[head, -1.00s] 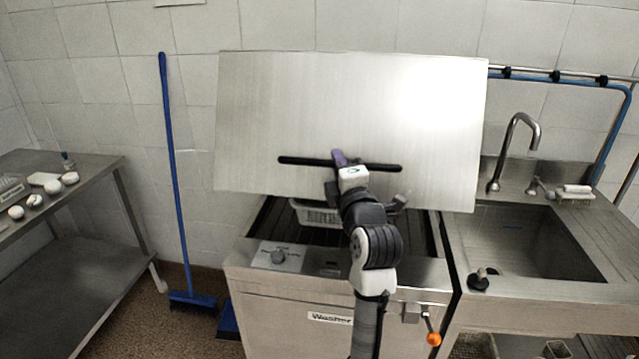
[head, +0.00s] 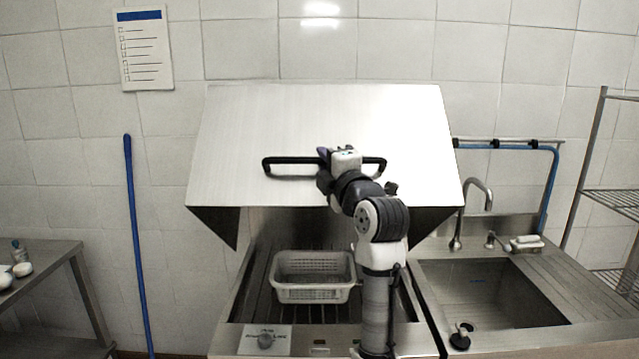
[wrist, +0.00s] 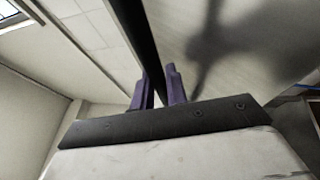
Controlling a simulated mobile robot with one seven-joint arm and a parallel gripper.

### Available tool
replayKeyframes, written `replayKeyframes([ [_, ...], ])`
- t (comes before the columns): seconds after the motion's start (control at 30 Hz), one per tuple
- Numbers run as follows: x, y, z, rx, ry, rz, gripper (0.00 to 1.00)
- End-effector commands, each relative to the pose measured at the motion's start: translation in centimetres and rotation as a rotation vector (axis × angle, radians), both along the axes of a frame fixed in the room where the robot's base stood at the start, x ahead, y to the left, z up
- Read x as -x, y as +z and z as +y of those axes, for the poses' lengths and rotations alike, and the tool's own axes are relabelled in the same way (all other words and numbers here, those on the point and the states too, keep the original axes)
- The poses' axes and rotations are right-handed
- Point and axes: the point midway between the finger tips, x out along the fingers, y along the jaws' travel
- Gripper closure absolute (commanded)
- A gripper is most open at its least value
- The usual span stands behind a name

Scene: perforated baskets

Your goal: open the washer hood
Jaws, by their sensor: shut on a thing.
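The washer hood (head: 410,130) is a brushed steel cover raised above the washer (head: 230,310), with its front edge well clear of the washer bed. Its black bar handle (head: 285,160) runs across the front face. My gripper (head: 326,158) is at the middle of the handle in the head view. In the wrist view my gripper's purple fingers (wrist: 160,88) are shut on the black handle (wrist: 140,40), one on each side. The hood face (wrist: 245,50) lies to the right there. My arm hides part of the handle and the washer front.
A perforated basket (head: 313,290) sits on the washer bed under the hood. A sink (head: 490,295) with a tap (head: 478,200) adjoins on the right, near a wire shelf (head: 610,195). A steel table (head: 50,260) and blue broom (head: 135,230) are on the left.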

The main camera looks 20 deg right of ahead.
Motion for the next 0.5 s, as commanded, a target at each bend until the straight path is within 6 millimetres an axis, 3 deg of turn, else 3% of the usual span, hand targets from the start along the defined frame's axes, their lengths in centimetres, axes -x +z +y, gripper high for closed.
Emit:
replayKeyframes([
  [0.03, -0.2, 1.2, -0.1, 0.003, 0.001, -0.003, 1.00],
  [0.2, -1.0, 3.3, -0.4, 0.002, 0.001, -0.003, 1.00],
  [0.5, -1.6, 4.6, -0.7, 0.000, 0.000, -0.003, 1.00],
])
